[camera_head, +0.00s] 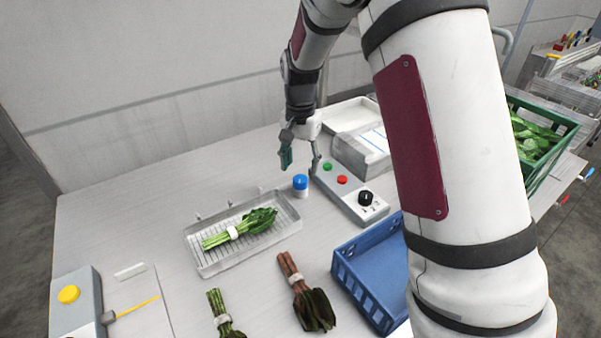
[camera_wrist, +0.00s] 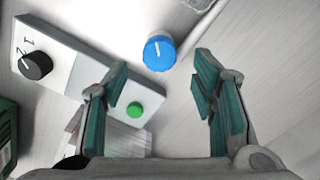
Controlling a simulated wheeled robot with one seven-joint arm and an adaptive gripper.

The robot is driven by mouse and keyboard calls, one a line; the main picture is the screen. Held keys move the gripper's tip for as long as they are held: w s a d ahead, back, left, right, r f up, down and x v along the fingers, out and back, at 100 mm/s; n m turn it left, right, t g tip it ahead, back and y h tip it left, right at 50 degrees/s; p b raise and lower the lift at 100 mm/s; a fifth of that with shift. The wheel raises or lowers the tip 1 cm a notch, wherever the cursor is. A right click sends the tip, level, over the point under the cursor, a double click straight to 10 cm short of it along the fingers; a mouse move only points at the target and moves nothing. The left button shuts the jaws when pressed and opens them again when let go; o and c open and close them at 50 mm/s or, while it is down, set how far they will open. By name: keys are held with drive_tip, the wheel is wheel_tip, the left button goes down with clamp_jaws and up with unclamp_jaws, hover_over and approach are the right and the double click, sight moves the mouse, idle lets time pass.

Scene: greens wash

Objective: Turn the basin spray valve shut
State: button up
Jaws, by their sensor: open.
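The basin spray valve appears to be the blue round knob (camera_head: 300,182) with a white base, standing on the table at the basin's back right corner. It also shows in the wrist view (camera_wrist: 159,50), with a white mark on its top. The wire-racked basin (camera_head: 206,270) holds a bundle of greens (camera_head: 240,230) with a white band. My gripper (camera_head: 300,160) is open and empty, above and behind the knob. In the wrist view its green-padded fingers (camera_wrist: 162,90) are spread, and the knob lies beyond the tips, between their lines and apart from them.
A grey control box (camera_head: 350,194) with green and red buttons and a black dial (camera_head: 366,198) stands close right of the knob. A blue crate (camera_head: 368,270) and two loose bundles (camera_head: 306,295) (camera_head: 219,314) are nearer the front. A green crate (camera_head: 545,150) of greens is at right.

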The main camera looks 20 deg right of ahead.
sight(301, 178)
wheel_tip(301, 178, up, 8)
drive_tip(key=shift+f, duration=0.2)
idle(0.4)
